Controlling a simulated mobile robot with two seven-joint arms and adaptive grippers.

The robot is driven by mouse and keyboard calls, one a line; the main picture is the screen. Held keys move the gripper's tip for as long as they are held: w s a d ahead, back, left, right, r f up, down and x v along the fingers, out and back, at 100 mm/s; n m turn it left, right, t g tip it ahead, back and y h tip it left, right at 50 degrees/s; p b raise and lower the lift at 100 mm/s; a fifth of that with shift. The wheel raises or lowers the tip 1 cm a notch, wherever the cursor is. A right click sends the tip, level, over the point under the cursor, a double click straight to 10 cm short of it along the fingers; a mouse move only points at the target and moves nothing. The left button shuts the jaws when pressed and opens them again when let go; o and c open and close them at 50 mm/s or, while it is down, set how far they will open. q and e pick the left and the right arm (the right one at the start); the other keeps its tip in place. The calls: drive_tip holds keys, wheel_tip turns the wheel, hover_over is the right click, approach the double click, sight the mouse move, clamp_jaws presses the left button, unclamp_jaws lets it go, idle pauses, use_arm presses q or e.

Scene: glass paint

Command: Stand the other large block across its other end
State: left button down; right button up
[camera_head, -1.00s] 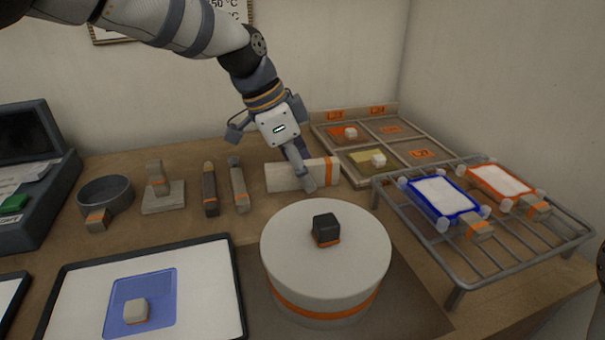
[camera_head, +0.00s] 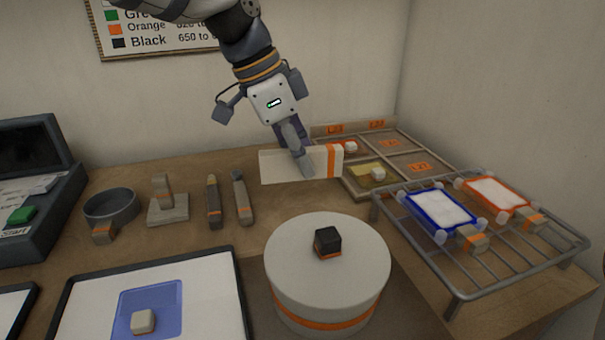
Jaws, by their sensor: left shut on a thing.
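A large white block (camera_head: 275,167) with an orange band near its right end is in my left gripper (camera_head: 301,163). My left gripper comes down from above, and its near finger covers part of the block's front face. The block lies lengthwise, roughly level, and looks raised above the table at the back. No other large block of this kind is clear in view. My right gripper is not in view.
A white round drum (camera_head: 327,278) with a dark knob stands in front. A wire rack (camera_head: 452,268) with two framed panes is at right. A compartment tray (camera_head: 357,190) is behind. A ring (camera_head: 109,208), a stamp-like tool (camera_head: 167,210) and two slim tools stand left.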

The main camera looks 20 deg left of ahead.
use_arm(q)
drive_tip(key=s+d+r, duration=0.1)
drive_tip(key=s+r, duration=0.7)
drive_tip(key=s, duration=0.2)
drive_tip(key=shift+d+r, duration=0.3)
drive_tip(key=shift+r, duration=0.05)
